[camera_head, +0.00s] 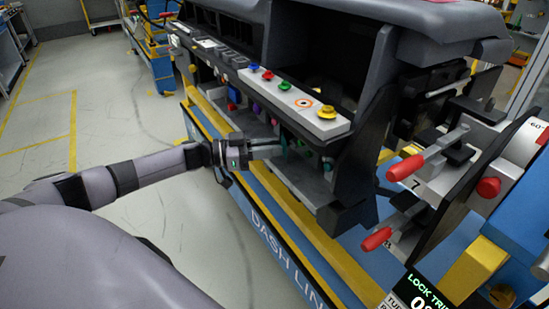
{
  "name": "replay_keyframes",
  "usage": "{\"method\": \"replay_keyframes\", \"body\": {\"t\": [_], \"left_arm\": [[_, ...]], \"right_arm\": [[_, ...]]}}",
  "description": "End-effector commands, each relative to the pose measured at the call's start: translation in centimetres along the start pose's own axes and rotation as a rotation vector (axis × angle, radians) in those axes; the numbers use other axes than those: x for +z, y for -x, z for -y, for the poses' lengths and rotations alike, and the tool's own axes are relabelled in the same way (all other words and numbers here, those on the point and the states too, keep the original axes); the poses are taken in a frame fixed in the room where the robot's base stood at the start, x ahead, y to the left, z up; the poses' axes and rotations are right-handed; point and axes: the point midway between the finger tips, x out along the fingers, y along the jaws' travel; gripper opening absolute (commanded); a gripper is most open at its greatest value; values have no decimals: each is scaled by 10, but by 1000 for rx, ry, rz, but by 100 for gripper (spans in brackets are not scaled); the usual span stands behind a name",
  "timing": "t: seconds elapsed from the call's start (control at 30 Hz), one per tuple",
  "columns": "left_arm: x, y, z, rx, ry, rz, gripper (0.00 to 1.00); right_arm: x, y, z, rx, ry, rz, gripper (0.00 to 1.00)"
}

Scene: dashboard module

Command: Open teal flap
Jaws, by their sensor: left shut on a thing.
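My left gripper (281,150) reaches in from the left to the front face of the dashboard module (290,105). Its fingers are shut on a small teal piece that shows at the fingertips, which looks like the teal flap (284,146). Most of the flap is hidden behind the fingers, so its angle cannot be told. My right gripper is not in view.
A ledge above the gripper carries coloured knobs, including a yellow one (326,112). Red-handled clamps (405,168) stand at the right. A blue and yellow base (265,200) runs below the module. The floor at the left is mostly clear.

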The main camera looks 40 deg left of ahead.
Motion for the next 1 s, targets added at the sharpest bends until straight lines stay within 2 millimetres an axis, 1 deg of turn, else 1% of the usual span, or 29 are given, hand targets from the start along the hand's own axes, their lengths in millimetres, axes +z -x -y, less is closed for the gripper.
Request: {"method": "replay_keyframes", "body": {"t": [0.03, 0.4, 0.7, 1.0], "left_arm": [[6, 2, 4, 30, -6, 0, 0], [4, 9, 10, 212, -3, -1, 0], [1, 12, 12, 271, -1, 0, 0], [0, 12, 12, 276, 1, 0, 0]], "right_arm": [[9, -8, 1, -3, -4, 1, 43], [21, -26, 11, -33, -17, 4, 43], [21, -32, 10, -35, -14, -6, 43], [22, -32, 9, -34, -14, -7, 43]]}}
